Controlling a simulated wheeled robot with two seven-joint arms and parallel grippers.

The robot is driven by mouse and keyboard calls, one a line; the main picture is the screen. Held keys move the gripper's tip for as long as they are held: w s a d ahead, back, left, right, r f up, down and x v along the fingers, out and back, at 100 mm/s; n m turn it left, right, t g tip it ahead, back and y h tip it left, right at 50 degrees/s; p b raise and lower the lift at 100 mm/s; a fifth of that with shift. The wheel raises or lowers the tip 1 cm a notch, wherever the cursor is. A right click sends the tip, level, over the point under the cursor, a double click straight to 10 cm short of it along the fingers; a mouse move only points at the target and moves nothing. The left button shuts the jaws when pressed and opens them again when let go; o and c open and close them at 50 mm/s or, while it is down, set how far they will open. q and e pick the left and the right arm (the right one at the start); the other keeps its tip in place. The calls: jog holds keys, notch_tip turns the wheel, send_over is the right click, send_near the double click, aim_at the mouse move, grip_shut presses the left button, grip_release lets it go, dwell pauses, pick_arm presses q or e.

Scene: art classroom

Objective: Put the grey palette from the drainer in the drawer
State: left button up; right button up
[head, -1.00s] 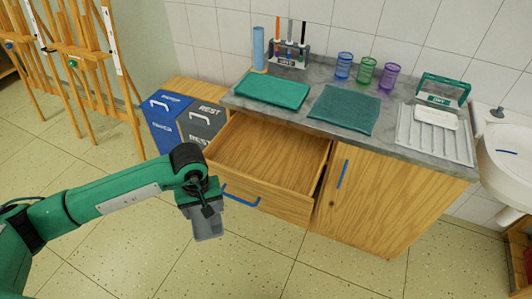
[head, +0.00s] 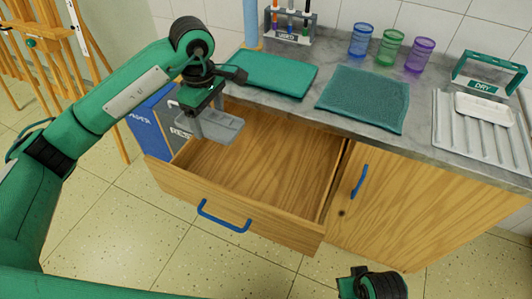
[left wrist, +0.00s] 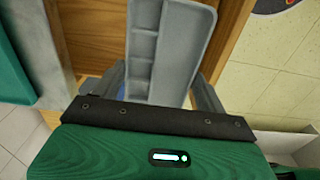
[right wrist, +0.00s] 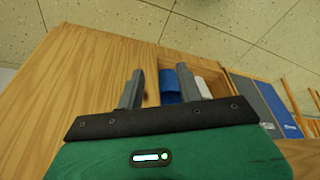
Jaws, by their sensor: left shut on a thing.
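The grey palette (head: 222,128) is a shallow tray with several compartments. My left gripper (head: 196,110) is shut on it and holds it above the back left part of the open drawer (head: 262,165). In the left wrist view the palette (left wrist: 172,55) sits between the fingers, with wood beyond it. The drawer is wooden, pulled out, and its visible floor is bare; a blue handle (head: 222,216) is on its front. The grey ridged drainer (head: 450,130) is on the countertop at the right. My right gripper (right wrist: 163,85) is open and empty in the right wrist view, near wood.
A white dish (head: 484,108) and a green DRY stand (head: 488,78) are at the drainer. Blue and grey bins stand left of the drawer. Easels are farther left.

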pick_arm(q)
jog(key=shift+w+f, duration=0.1)
jog(key=shift+w, duration=0.05)
send_over(221, 171)
notch_tip(221, 171, down, 15)
jog(key=shift+d, duration=0.1)
notch_tip(221, 171, down, 4)
jog(key=shift+r+b, duration=0.1)
jog(key=shift+b, duration=0.3)
jog(key=shift+f, duration=0.35)
pick_arm(e)
notch_tip(221, 171, up, 3)
jog(key=shift+d+f, duration=0.1)
jog(key=shift+f, duration=0.1)
pick_arm(q)
jog(key=shift+f, duration=0.1)
pick_arm(e)
jog(key=shift+s, duration=0.1)
pick_arm(q)
jog(key=o, duration=1)
pick_arm(e)
jog(key=shift+r, duration=0.2)
